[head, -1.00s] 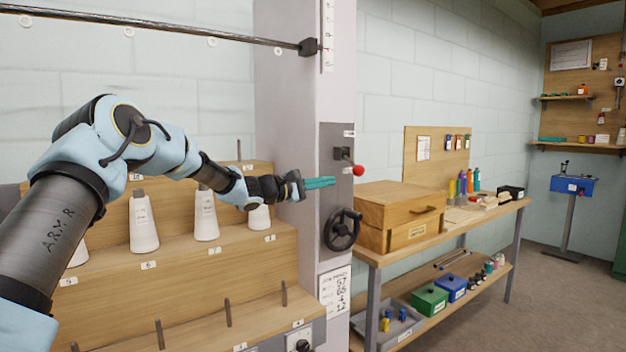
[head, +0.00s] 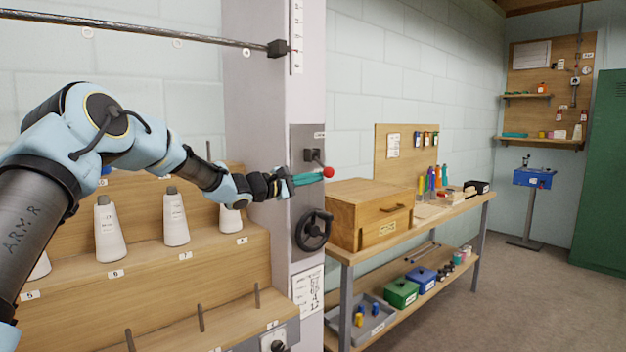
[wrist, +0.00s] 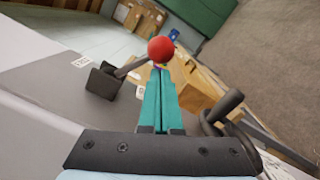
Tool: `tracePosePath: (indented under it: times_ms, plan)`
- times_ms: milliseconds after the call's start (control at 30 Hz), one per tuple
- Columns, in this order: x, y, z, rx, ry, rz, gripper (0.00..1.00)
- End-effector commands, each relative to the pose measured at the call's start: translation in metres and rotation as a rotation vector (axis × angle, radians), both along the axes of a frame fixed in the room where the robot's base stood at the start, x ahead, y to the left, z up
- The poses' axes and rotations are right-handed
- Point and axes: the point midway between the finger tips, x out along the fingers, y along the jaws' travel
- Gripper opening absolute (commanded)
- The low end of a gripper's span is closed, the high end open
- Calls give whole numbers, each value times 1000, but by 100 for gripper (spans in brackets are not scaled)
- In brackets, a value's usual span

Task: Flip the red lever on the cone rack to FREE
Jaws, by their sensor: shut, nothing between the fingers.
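The red-knobbed lever (head: 328,172) sticks out from a dark block on the grey panel of the post, at the right end of the wooden cone rack (head: 150,262). In the wrist view its red ball (wrist: 161,48) is straight beyond the fingertips, with the rod running left to the block. My gripper (head: 318,177) has its teal fingers shut and empty, pointing right. The fingertips are at the ball in the head view; I cannot tell whether they touch. In the wrist view the shut fingers (wrist: 159,80) end just below the ball. The lever's label is too small to read.
A black handwheel (head: 313,230) sits on the panel just below the lever. A wooden box (head: 365,212) stands on the workbench (head: 420,232) to the right. White cones (head: 109,228) stand on the rack under my arm.

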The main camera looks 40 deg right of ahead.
Motion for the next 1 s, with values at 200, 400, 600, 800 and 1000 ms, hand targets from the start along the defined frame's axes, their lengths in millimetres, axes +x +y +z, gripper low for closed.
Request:
tracePosePath:
  times_ms: [200, 400, 600, 800, 1000]
  plan:
    - [-3, 0, 1, 2, 45, 0, 0]
    - [-4, 0, 3, 4, 71, 0, 0]
    - [-6, 1, 5, 6, 105, 0, 0]
    - [-9, 1, 7, 7, 148, -1, 0]
    - [-13, 1, 11, 11, 239, -2, 0]
